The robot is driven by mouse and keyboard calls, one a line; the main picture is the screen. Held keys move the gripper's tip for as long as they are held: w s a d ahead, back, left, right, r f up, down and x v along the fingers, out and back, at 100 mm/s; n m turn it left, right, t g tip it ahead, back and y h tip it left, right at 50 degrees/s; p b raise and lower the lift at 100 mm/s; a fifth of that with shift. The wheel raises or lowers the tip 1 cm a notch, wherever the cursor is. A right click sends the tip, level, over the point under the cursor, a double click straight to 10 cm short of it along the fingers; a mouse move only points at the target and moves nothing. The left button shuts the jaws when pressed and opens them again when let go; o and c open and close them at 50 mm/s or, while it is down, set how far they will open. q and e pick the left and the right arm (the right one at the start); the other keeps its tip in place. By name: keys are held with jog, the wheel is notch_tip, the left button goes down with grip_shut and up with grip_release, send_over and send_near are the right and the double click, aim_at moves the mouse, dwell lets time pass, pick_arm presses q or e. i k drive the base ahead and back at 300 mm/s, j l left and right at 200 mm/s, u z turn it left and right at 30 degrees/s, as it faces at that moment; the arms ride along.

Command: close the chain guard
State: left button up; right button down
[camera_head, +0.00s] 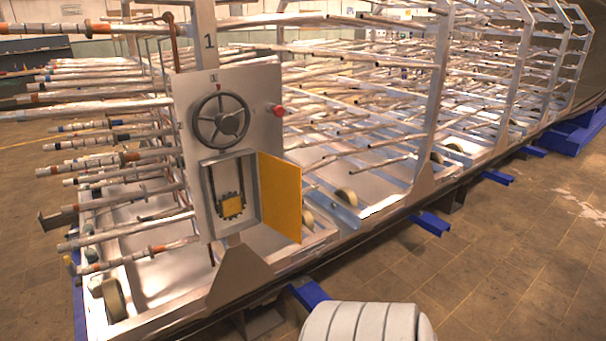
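The chain guard (280,198) is a yellow hinged door on the front of a grey metal panel (190,125). It stands open, swung out to the right of a framed rectangular opening. Inside the opening (221,185) a dark chain loop hangs, with a small yellow block (232,207) at its lower end. The guard's free edge points out toward the camera side. Neither of my grippers shows in the head view. A white ribbed rounded part at the bottom edge seems to be mine.
A dark handwheel (221,120) sits above the opening, with a red knob (278,110) to its right. Many pipes stick out left of the panel. A long metal rack (440,110) extends behind and right. Blue feet (430,223) jut out. The brown floor at right (500,280) is clear.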

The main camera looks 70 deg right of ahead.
aim_at(280, 181)
jog(key=l+z, duration=0.1)
jog(key=l, duration=1.8)
jog(key=i+l, duration=0.1)
jog(key=l, duration=1.8)
jog(key=k+l, duration=0.4)
jog(key=l, duration=0.15)
jog(key=k+l+u, duration=0.1)
jog(key=k+l, duration=0.25)
jog(key=l, duration=0.15)
